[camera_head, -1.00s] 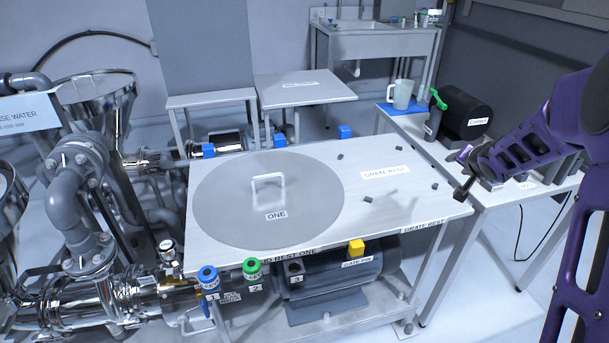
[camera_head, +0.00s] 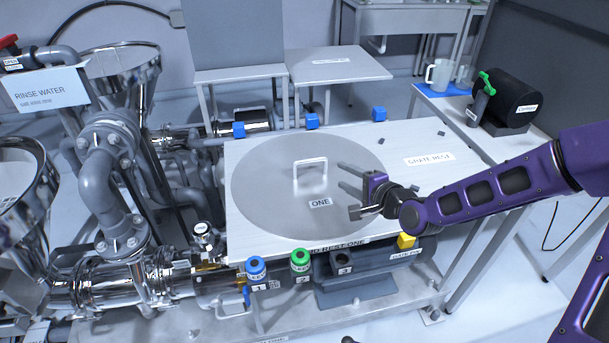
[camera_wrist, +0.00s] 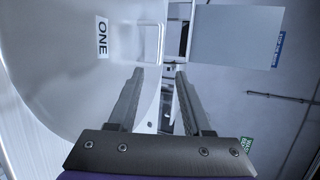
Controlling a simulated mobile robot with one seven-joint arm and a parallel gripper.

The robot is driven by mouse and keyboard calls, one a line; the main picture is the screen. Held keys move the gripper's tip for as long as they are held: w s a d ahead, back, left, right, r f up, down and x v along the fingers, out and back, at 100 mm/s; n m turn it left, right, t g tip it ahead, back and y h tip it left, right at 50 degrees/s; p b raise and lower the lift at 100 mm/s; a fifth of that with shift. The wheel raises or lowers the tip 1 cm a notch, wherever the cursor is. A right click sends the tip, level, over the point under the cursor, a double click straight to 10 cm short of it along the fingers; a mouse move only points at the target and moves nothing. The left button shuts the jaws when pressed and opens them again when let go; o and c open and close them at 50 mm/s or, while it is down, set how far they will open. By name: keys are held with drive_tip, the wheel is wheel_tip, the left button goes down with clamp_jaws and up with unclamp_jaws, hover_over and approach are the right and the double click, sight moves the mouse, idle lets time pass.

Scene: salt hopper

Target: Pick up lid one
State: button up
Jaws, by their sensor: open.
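Lid one (camera_head: 262,200) is a large flat grey disc with a label reading ONE and an upright light handle (camera_head: 311,163) at its middle. It lies flat on the table top. My gripper (camera_head: 340,175) is open and empty. Its two fingers point left toward the handle, over the right part of the lid and apart from the handle in the head view. In the wrist view the lid (camera_wrist: 55,85) fills the left side beside my open fingers (camera_wrist: 159,72).
The table's right part, marked GRATE REST (camera_head: 429,159), is mostly clear, with small dark pegs. Blue (camera_head: 256,268) and green (camera_head: 300,260) knobs and a yellow block (camera_head: 406,241) line the front edge. Pipes and a steel hopper stand left. A jug (camera_head: 438,75) stands back right.

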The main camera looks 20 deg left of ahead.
drive_tip(key=b, duration=0.1)
approach(311, 159)
drive_tip(key=x, duration=0.5)
drive_tip(key=shift+w+d+f, duration=0.1)
drive_tip(key=shift+w+f, duration=0.2)
drive_tip(key=shift+f, duration=0.1)
drive_tip(key=x, duration=0.5)
drive_tip(key=shift+s+a+r+b, duration=0.1)
drive_tip(key=shift+s+a+b, duration=0.15)
drive_tip(key=shift+b, duration=0.15)
clamp_jaws()
idle(0.3)
drive_tip(key=shift+w+r, duration=0.1)
drive_tip(key=shift+r, duration=0.1)
